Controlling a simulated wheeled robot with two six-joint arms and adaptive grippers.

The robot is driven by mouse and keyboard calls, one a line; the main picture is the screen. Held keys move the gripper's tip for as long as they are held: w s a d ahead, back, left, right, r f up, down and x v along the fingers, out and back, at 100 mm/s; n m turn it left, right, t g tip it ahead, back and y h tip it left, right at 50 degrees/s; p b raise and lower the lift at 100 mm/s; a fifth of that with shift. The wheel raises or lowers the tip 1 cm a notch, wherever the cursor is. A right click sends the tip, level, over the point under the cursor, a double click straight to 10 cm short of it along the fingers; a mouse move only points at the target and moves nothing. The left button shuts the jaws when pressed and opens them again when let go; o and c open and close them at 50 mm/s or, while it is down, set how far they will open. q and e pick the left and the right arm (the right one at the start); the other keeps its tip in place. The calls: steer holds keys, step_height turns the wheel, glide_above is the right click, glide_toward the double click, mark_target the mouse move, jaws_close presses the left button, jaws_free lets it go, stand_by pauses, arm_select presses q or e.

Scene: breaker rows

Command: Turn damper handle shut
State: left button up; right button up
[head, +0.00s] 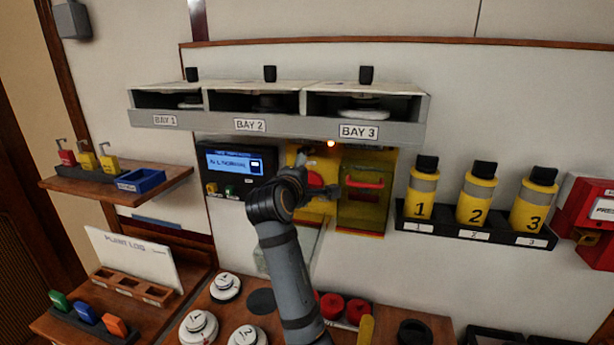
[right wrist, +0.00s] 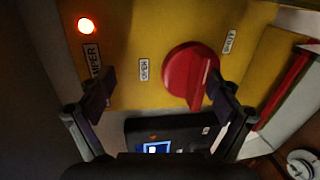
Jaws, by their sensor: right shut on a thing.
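The damper handle (right wrist: 186,72) is a round red knob with a raised bar on a yellow panel (right wrist: 125,30). The panel carries an OPEN label (right wrist: 144,70) and a SHUT label (right wrist: 229,41). The bar lies near the right finger in the right wrist view, on the SHUT label's side. In the head view the handle (head: 316,179) is partly hidden by my right gripper (head: 318,186). The right gripper (right wrist: 160,95) is closed on the handle, though its fingers look wide apart. My left gripper is not in view.
An orange lamp (right wrist: 87,25) glows on the panel. A yellow cover with a red pull (head: 364,182) stands just right of it, and a display box (head: 234,163) to its left. The bay shelf (head: 270,128) overhangs above. Numbered bottles (head: 476,195) stand further right.

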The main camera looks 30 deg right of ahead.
steer(key=shift+s+a+r, duration=0.55)
steer(key=shift+s+r, duration=0.15)
steer(key=shift+r, duration=0.15)
steer(key=shift+c, duration=0.8)
steer(key=shift+s+a+f, duration=0.15)
steer(key=shift+s+a, duration=0.1)
steer(key=shift+a, duration=0.1)
steer(key=shift+c, duration=0.9)
steer(key=shift+t, duration=0.3)
steer(key=v, duration=0.2)
steer(key=b+v, duration=0.1)
steer(key=v, duration=0.1)
steer(key=b+v, duration=0.1)
steer(key=v, duration=0.1)
steer(key=shift+d+r, duration=0.2)
steer(key=shift+r, duration=0.2)
steer(key=c, duration=0.3)
steer(key=shift+s+a+f+b, duration=0.2)
steer(key=shift+s+a+b, duration=0.75)
steer(key=shift+b, duration=4.95)
steer(key=shift+s+a+f+b, duration=0.2)
steer(key=shift+s+a+b, duration=0.7)
steer(key=shift+b, duration=5)
